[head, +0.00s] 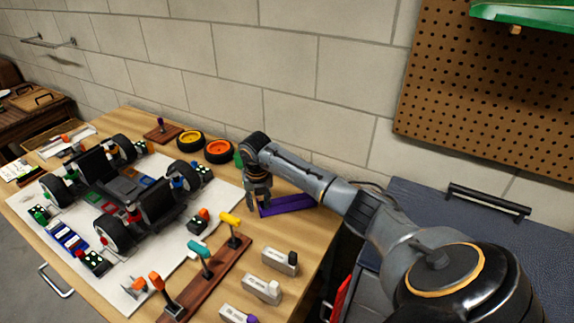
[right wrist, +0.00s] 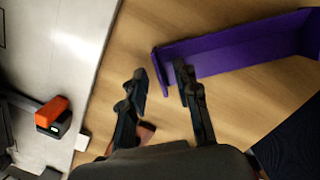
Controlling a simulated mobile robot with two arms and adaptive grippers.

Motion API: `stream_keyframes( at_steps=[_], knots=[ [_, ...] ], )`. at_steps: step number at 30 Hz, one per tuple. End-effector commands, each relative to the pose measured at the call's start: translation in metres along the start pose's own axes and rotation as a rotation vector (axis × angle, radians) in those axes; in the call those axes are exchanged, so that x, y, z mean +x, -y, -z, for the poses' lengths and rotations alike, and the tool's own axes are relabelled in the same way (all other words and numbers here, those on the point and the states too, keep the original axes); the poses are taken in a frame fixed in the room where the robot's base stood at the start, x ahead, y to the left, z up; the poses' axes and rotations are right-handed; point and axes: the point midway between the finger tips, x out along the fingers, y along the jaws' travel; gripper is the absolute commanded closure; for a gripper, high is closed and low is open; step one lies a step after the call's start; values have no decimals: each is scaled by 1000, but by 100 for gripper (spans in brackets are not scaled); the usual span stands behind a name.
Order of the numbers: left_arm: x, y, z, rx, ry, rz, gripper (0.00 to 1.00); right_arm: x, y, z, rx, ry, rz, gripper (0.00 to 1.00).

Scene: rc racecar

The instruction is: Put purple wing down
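The purple wing (head: 288,204) lies on the wooden table near its right edge, beside my right gripper (head: 258,199) in the head view. In the right wrist view the purple wing (right wrist: 235,50) is a long piece with raised ends, at the upper right. My right gripper (right wrist: 163,78) has its two fingers apart with nothing clearly held between them. One fingertip overlaps the near end of the wing in the picture; I cannot tell whether they touch. My left gripper is not in view.
The car chassis (head: 125,190) stands on a white mat (head: 150,266) at left. Yellow (head: 190,141) and orange wheels (head: 219,151) lie near the wall. A wooden tool rack (head: 205,284) and several labelled small blocks stand in front. A dark cabinet (head: 470,215) is at right.

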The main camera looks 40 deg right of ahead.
Motion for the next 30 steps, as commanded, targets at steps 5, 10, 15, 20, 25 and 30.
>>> stream_keyframes(
  at_steps=[5,10,15,20,25,30],
  knots=[
    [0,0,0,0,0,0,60,1,0,0,0,1,0,69],
    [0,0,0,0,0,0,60,1,0,0,0,1,0,95],
    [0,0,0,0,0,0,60,0,0,0,0,1,0,100],
    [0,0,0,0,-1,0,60,0,0,-1,0,2,0,100],
    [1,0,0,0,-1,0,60,-2,0,-1,0,3,-1,100],
    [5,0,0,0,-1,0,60,-15,1,-4,-1,5,1,100]
  ],
)
